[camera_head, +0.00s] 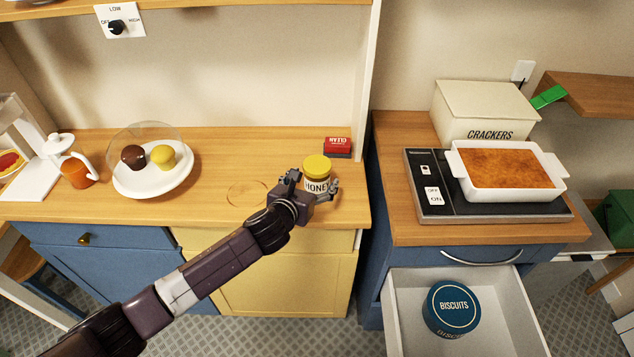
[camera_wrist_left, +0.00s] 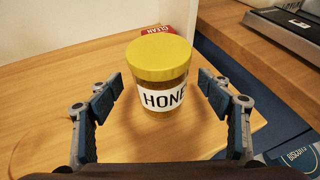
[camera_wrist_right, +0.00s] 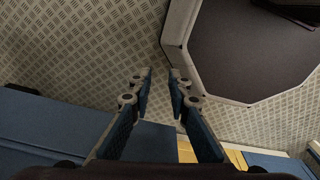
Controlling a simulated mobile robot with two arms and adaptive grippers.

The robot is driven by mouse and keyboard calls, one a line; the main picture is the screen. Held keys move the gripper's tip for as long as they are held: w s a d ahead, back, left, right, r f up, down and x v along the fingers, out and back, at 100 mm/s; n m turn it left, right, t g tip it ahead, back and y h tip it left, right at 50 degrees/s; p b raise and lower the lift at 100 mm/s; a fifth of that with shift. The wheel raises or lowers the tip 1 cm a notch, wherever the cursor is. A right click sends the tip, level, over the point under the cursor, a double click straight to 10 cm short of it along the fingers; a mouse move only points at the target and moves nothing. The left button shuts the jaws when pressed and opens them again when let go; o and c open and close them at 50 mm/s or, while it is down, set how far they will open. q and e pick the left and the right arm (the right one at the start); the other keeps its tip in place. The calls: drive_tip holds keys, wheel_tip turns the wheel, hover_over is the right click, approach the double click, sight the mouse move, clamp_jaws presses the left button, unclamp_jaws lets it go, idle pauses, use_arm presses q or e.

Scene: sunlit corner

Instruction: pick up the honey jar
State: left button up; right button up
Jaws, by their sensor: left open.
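The honey jar (camera_head: 317,171) has a yellow lid and a white label, and stands upright on the wooden counter near its right end. In the left wrist view the jar (camera_wrist_left: 159,75) sits between the two fingers. My left gripper (camera_head: 313,185) is open, with one finger on each side of the jar and a visible gap on both sides. The left wrist view shows the same gripper (camera_wrist_left: 162,92). My right gripper (camera_wrist_right: 160,75) shows only in its own wrist view, empty over the patterned floor, with a gap between its fingertips.
A red box (camera_head: 337,146) stands just behind the jar. A plate (camera_head: 155,182) with two cupcakes under a clear dome and an orange jug (camera_head: 76,172) are to the left. Right of a gap, an open drawer (camera_head: 405,310) holds a biscuit tin (camera_head: 452,308).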

use_arm(q)
drive_tip(key=shift+x, duration=1.5)
drive_tip(key=shift+r, duration=0.1)
drive_tip(key=c, duration=1.5)
drive_tip(key=shift+r, duration=0.1)
drive_tip(key=shift+c, duration=0.3)
drive_tip(key=shift+r, duration=0.1)
